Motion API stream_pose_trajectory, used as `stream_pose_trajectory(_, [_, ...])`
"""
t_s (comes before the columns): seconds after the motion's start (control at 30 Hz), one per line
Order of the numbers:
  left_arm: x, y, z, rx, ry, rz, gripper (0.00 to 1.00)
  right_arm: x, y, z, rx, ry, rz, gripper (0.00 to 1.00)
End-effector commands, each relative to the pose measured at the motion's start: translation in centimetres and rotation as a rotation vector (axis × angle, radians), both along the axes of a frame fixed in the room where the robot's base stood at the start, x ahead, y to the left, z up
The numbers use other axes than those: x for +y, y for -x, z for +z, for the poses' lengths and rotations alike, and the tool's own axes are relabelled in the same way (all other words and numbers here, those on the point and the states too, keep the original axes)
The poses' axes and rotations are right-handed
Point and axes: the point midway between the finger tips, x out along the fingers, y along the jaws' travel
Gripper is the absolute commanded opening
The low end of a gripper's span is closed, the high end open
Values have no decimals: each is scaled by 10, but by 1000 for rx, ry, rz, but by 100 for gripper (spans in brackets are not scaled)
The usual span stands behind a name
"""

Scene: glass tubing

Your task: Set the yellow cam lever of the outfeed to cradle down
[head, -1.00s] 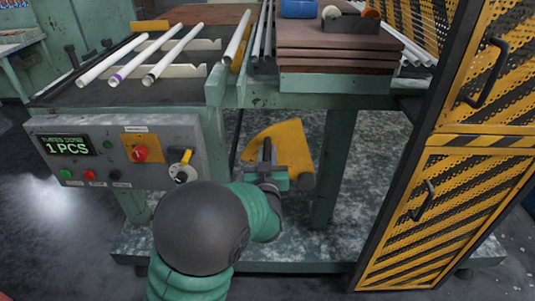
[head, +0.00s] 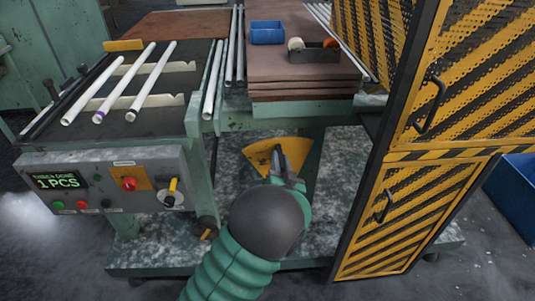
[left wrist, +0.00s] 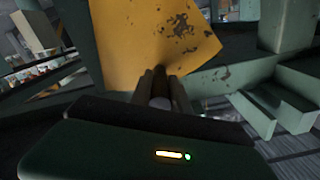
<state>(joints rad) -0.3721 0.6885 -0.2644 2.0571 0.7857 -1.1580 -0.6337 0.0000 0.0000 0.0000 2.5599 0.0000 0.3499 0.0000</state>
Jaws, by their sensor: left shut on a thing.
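The yellow cam lever (head: 264,153) shows as a worn, fan-shaped yellow plate below the outfeed table, left of a green leg. My left gripper (head: 281,167) is at the plate, its fingers upright in front of it. In the left wrist view, the yellow plate (left wrist: 150,35) fills the upper middle. There the fingers of my left gripper (left wrist: 160,92) are shut on a short grey round piece in front of the plate, which looks like the lever's handle. My forearm hides the lower part of the lever. My right gripper is not in view.
A control panel (head: 85,212) with a small yellow-handled switch (head: 173,188) stands at the left. White tubes (head: 128,82) lie on the rack above. A yellow-black striped guard (head: 430,200) closes off the right. A dark knob-like part (head: 207,224) is left of my forearm.

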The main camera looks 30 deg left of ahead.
Motion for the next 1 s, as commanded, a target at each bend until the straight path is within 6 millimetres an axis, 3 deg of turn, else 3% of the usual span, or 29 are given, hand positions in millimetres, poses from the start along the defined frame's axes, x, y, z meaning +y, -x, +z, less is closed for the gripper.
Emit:
stream_pose_trajectory(0.03, [-7,-3,3,14,-16,-6,0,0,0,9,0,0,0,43])
stream_pose_trajectory(0.2, [-16,-8,2,42,-64,-5,0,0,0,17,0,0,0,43])
stream_pose_trajectory(0.73, [-20,-11,-2,57,-85,-5,0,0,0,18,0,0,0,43])
stream_pose_trajectory(0.77, [-20,-11,-2,57,-85,-5,26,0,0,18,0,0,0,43])
stream_pose_trajectory(0.9, [-19,-11,-1,56,-85,-3,43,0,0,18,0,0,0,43])
stream_pose_trajectory(1.0, [-19,-11,-1,55,-85,-2,43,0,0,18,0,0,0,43])
